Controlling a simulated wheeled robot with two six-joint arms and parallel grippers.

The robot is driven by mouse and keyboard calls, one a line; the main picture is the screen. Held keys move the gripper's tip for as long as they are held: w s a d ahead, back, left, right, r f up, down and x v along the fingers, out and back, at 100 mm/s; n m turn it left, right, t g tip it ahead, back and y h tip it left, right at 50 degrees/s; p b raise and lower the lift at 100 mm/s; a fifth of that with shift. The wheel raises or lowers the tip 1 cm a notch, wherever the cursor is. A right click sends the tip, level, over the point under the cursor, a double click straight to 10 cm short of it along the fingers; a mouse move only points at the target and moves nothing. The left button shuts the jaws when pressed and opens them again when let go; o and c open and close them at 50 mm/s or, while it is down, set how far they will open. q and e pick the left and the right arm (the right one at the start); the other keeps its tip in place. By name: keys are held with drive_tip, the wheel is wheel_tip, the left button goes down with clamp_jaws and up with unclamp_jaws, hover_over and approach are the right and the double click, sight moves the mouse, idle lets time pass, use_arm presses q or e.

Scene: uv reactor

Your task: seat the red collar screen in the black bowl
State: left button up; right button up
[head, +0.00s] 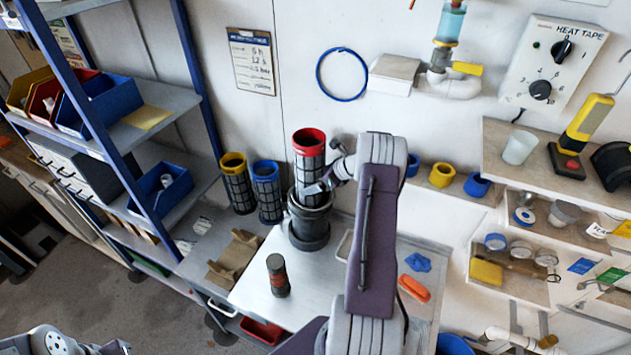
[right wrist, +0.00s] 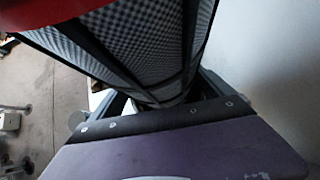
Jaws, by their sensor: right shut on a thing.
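The red collar screen (head: 309,158) stands upright over the black bowl (head: 310,232), its red collar on top. Its lower end overlaps the bowl's mouth; how deep it sits inside cannot be told. My right gripper (head: 326,184) is shut on the screen's mesh body from the right side, low down near the bowl's rim. In the right wrist view the screen's mesh (right wrist: 125,45) fills the upper middle, with part of the red collar at the top left; its lower end is hidden. My left gripper is not in view; only part of my left arm shows at the bottom left.
A yellow collar screen (head: 238,188) and a blue collar screen (head: 267,195) stand left of the bowl. A dark cylinder with a reddish band (head: 278,277) stands in front. A brown cardboard tray (head: 236,258) lies at the left. The white worktop (head: 325,265) is clear around the bowl's front.

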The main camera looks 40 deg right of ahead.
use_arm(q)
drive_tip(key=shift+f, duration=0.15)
use_arm(e)
drive_tip(key=shift+f, duration=0.15)
drive_tip(key=o, duration=1.4)
use_arm(q)
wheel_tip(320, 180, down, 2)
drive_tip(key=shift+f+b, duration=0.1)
drive_tip(key=shift+b, duration=1)
use_arm(e)
drive_tip(key=v, duration=0.7)
drive_tip(key=shift+s, duration=0.25)
